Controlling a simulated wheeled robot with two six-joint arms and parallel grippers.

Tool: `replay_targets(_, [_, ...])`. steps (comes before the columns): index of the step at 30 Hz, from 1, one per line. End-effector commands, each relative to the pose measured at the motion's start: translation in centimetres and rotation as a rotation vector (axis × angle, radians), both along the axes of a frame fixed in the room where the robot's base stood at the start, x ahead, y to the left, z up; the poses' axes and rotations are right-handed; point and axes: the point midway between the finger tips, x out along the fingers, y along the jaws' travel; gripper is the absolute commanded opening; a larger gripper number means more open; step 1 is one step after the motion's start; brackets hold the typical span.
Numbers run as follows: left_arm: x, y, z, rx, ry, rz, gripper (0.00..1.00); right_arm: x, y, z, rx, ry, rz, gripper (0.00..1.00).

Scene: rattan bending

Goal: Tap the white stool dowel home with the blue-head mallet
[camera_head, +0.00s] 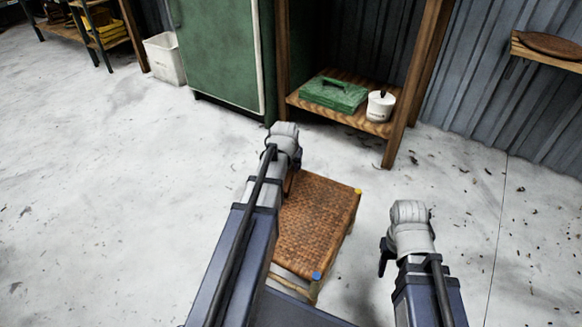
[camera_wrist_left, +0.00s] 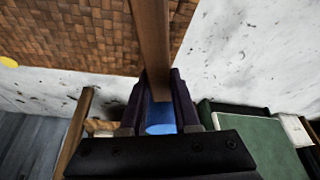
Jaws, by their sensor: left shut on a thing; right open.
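The stool (camera_head: 318,222) has a woven brown seat and stands on the floor, partly covered by my left arm. A yellow dowel end (camera_head: 358,191) shows at its far right corner and a blue one (camera_head: 316,276) at its near corner. I cannot make out the white dowel. My left gripper (camera_wrist_left: 158,100) is at the stool's far left side, shut on the mallet. The mallet's wooden handle (camera_wrist_left: 151,35) and blue head (camera_wrist_left: 160,118) show between the fingers in the left wrist view. My right gripper (camera_head: 384,262) is open and empty, right of the stool.
A wooden shelf (camera_head: 345,117) behind the stool holds a green toolbox (camera_head: 334,94) and a white pot (camera_head: 380,106). A green cabinet (camera_head: 215,50) and a white bin (camera_head: 164,58) stand further left. The floor (camera_head: 110,200) is clear to the left.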

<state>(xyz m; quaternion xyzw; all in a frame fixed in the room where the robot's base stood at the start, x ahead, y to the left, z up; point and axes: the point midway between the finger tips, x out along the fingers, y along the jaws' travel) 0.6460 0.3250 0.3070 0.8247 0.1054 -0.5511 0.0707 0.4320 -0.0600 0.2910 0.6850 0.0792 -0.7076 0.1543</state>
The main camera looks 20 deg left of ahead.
Motion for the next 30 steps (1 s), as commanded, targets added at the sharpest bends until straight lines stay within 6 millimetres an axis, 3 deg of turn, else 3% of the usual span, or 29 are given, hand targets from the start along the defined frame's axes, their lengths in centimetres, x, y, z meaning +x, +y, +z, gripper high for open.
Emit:
replay_targets(8, [0.0,0.0,0.7,0.0,-0.001,0.0,0.0,0.0,0.0,0.7,0.0,0.0,0.0,0.5])
replay_targets(18, [0.0,0.0,3.9,0.0,-0.001,0.0,0.0,0.0,0.0,3.9,0.0,0.0,0.0,0.5])
replay_targets(30, [0.0,0.0,3.3,0.0,-0.001,0.0,0.0,0.0,0.0,3.3,0.0,0.0,0.0,0.5])
